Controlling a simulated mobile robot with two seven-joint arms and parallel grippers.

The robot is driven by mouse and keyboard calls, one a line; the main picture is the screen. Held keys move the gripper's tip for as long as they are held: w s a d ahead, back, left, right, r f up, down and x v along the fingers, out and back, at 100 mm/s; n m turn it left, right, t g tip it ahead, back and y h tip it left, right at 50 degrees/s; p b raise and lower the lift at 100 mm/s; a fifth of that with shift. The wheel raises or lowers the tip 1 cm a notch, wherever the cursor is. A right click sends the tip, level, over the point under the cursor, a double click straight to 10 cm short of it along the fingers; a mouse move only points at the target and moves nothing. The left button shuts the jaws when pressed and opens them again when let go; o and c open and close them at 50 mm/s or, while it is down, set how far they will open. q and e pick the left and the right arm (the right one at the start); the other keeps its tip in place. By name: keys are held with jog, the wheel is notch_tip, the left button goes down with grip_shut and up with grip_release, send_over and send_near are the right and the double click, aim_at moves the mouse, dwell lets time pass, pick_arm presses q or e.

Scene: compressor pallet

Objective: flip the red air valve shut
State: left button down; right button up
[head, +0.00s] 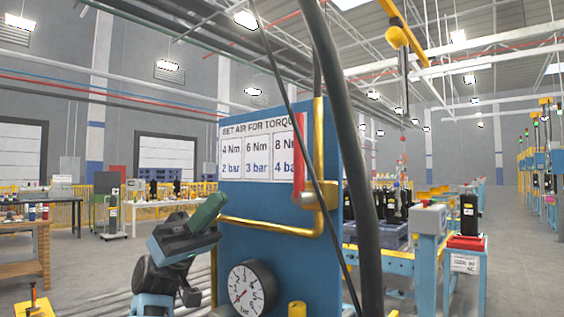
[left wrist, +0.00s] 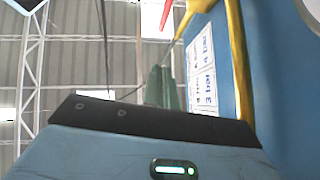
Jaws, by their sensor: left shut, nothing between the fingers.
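The red valve handle (head: 299,152) stands upright on the right edge of the blue panel (head: 285,250), alongside the vertical brass pipe (head: 319,130). Its lower end meets the brass valve body (head: 318,196). My left gripper (head: 208,212), with green fingers, is shut and empty. It is left of the panel's sign, well below and left of the handle, and touches nothing that I can make out. In the left wrist view the green fingers (left wrist: 165,88) are together, and a red piece (left wrist: 166,14), likely the handle, shows at the top edge. My right gripper is not in view.
A thick dark hose (head: 345,130) and a thin black cable (head: 290,110) hang in front of the panel near the valve. A round pressure gauge (head: 250,288) sits low on the panel. A brass pipe (head: 270,226) crosses below the sign (head: 258,155).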

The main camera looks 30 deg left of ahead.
pick_arm(q)
jog(key=shift+s+r, duration=0.1)
jog(key=shift+s, duration=0.1)
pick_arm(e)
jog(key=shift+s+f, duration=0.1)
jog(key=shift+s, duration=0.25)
